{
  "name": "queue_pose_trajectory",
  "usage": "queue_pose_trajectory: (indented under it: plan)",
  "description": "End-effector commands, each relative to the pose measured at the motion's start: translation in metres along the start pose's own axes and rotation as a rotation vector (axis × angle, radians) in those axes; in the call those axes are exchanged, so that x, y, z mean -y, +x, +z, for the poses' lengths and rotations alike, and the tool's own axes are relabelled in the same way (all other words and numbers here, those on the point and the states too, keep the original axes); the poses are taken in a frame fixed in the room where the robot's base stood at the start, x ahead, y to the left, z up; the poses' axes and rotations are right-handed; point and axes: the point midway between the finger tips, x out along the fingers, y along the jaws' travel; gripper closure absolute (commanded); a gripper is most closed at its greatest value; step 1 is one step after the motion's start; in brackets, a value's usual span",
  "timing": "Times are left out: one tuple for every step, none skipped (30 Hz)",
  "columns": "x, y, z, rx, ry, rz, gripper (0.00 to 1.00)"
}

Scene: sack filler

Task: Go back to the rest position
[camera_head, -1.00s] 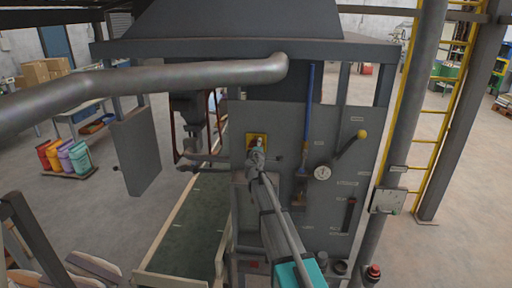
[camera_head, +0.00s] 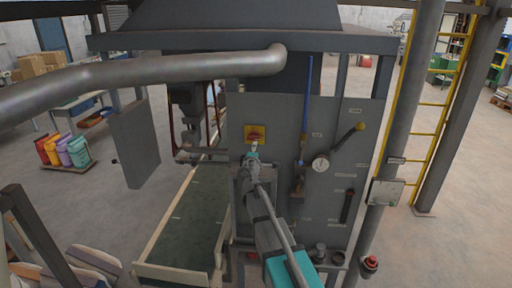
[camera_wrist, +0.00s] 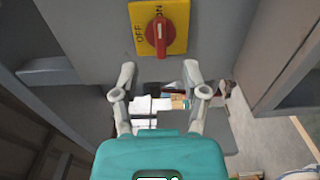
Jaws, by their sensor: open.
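My gripper (camera_wrist: 157,85) is open and empty in the wrist view, its two fingers apart. It sits just below the red rotary switch (camera_wrist: 158,32) on its yellow plate marked ON and OFF, and does not touch it. The red handle points roughly up and down. In the head view my gripper (camera_head: 252,160) is small, at the end of my arm, below the yellow switch plate (camera_head: 255,134) on the grey machine panel (camera_head: 290,125).
A lever with a yellow knob (camera_head: 360,127), a round gauge (camera_head: 320,163) and a blue upright bar (camera_head: 308,90) are on the panel to the right. A thick grey pipe (camera_head: 160,76) crosses above left. A conveyor (camera_head: 190,225) runs left of my arm.

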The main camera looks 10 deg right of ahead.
Motion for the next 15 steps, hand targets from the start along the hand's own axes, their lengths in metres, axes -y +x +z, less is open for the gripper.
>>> queue_pose_trajectory:
  plan:
    - [0.0000,-0.0062,0.0005,0.000,0.000,0.000,0.43]
    - [0.0000,-0.0080,0.0004,0.000,0.000,0.000,0.43]
    - [0.0000,-0.0098,0.0003,0.000,0.000,0.000,0.43]
    - [0.0000,-0.0109,0.0003,0.000,0.000,0.000,0.43]
    - [0.0000,-0.0116,0.0002,0.000,0.000,0.000,0.43]
    - [0.0000,-0.0123,0.0001,0.000,0.000,0.000,0.43]
    - [0.0000,-0.0126,0.0000,0.000,0.000,0.000,0.43]
    - [0.0000,-0.0127,0.0000,0.000,0.000,0.000,0.43]
    - [0.0000,-0.0127,-0.0001,0.000,0.000,0.000,0.43]
    - [0.0000,-0.0126,-0.0001,0.000,0.000,0.000,0.43]
    - [0.0000,-0.0125,-0.0002,0.000,0.000,0.000,0.43]
    - [0.0000,-0.0124,-0.0002,0.000,0.000,0.000,0.43]
    - [0.0000,-0.0124,-0.0002,0.000,0.000,0.000,0.43]
    - [0.0000,-0.0124,-0.0002,0.000,0.000,0.000,0.43]
    - [0.0000,-0.0124,-0.0002,0.000,0.000,0.000,0.43]
